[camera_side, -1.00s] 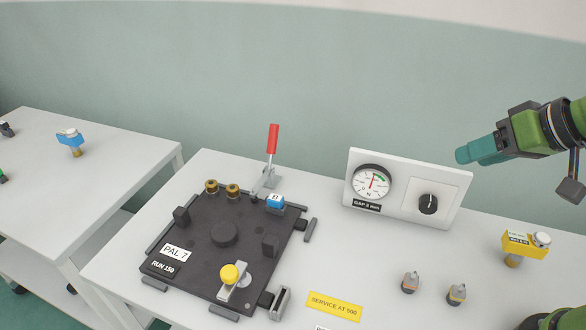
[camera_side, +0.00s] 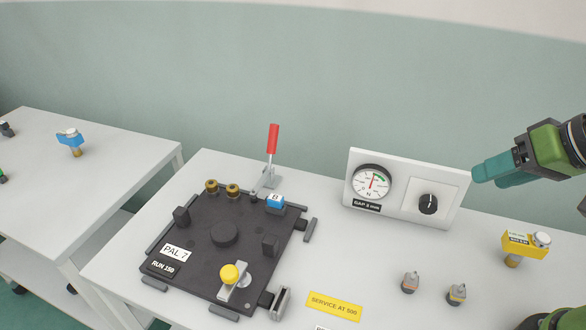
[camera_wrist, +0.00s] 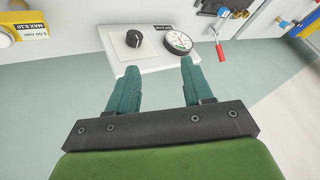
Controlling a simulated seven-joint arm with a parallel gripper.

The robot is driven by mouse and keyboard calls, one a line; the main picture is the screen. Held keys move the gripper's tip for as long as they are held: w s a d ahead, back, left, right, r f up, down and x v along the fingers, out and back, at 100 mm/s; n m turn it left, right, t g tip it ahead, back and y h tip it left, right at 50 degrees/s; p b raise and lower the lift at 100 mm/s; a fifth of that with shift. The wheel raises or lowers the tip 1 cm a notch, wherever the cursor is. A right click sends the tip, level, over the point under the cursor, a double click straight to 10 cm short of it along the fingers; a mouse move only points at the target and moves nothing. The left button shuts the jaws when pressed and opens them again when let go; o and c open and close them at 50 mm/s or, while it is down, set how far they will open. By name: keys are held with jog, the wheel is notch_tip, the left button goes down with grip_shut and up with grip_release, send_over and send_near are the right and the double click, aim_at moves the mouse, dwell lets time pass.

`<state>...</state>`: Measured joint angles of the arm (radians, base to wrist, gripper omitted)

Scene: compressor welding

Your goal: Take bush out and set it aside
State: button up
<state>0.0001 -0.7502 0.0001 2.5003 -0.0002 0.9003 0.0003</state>
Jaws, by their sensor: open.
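Two brass bush-like rings, a left one (camera_side: 211,186) and a right one (camera_side: 232,190), sit at the back edge of the dark pallet (camera_side: 195,262) marked PAL 7. I cannot tell which one the task means by bush. My gripper (camera_side: 477,174) is at the right in the side view, above and to the right of the gauge panel, far from the rings. In the wrist view its teal fingers (camera_wrist: 154,68) are apart with nothing between them.
A red-handled lever (camera_side: 272,140) rises behind the pallet. A blue block (camera_side: 275,203) and yellow knob (camera_side: 230,273) are on the pallet. A yellow tagged part (camera_side: 524,246) and two small grey-tipped parts stand right.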

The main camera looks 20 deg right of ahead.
aim_at(212, 183)
jog(key=shift+o, duration=0.3)
